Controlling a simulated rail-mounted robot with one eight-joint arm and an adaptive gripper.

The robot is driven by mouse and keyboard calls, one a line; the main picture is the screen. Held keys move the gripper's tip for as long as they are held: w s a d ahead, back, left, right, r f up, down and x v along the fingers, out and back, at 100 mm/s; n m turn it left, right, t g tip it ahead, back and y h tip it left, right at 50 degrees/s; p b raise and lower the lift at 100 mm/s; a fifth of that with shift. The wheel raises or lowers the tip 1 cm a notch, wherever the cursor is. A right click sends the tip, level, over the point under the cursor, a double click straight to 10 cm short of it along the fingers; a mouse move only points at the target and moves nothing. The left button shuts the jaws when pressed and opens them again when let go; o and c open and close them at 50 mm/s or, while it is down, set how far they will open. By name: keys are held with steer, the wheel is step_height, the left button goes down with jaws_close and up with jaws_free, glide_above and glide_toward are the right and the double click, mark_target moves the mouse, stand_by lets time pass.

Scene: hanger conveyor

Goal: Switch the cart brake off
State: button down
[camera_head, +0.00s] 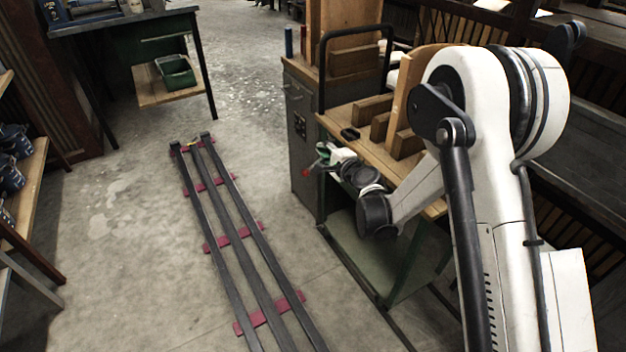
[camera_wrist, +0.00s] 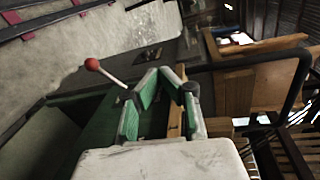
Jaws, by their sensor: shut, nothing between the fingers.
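The brake lever is a thin pale rod (camera_wrist: 113,78) with a red ball knob (camera_wrist: 91,64), left of my gripper in the wrist view. The red knob (camera_head: 306,172) also shows in the head view, at the cart's left side. The cart (camera_head: 349,250) has a green frame, a wooden top and a black handle bar (camera_head: 322,75). My gripper (camera_wrist: 162,73) has green finger pads and is shut and empty. The rod's lower end meets or passes behind the left finger; I cannot tell if they touch. In the head view my gripper (camera_head: 325,154) is beside the cart's top edge.
Wooden blocks (camera_head: 373,107) stand on the cart top. A grey cabinet (camera_head: 300,135) is behind the cart. Dark floor rails (camera_head: 240,235) with red cross pieces run to the left. A table with a green bin (camera_head: 176,72) stands at the back left.

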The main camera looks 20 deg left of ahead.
step_height(320, 180, down, 10)
steer(key=a+m+b, duration=0.1)
steer(key=a+m, duration=0.1)
steer(key=a, duration=0.1)
steer(key=w+d+f+m+t+b, duration=0.1)
steer(key=w+d+f+m+t, duration=0.1)
steer(key=d+f, duration=0.3)
step_height(320, 180, down, 4)
steer(key=shift+d+f+m+h, duration=0.15)
steer(key=shift+d+m+h, duration=0.25)
steer(key=shift+m, duration=0.1)
steer(key=shift+w+a, duration=0.1)
steer(key=b+x, duration=0.2)
steer(key=x, duration=0.8)
steer(key=shift+s+a+r+b, duration=0.25)
steer(key=shift+s+a+r, duration=0.05)
steer(key=shift+s, duration=0.25)
steer(key=shift+s+a+r+b, duration=0.2)
steer(key=shift+s+a+r, duration=0.15)
steer(key=shift+s, duration=0.15)
steer(key=shift+s+a+r+b, duration=0.25)
steer(key=shift+s+r, duration=0.05)
steer(key=shift+s, duration=0.25)
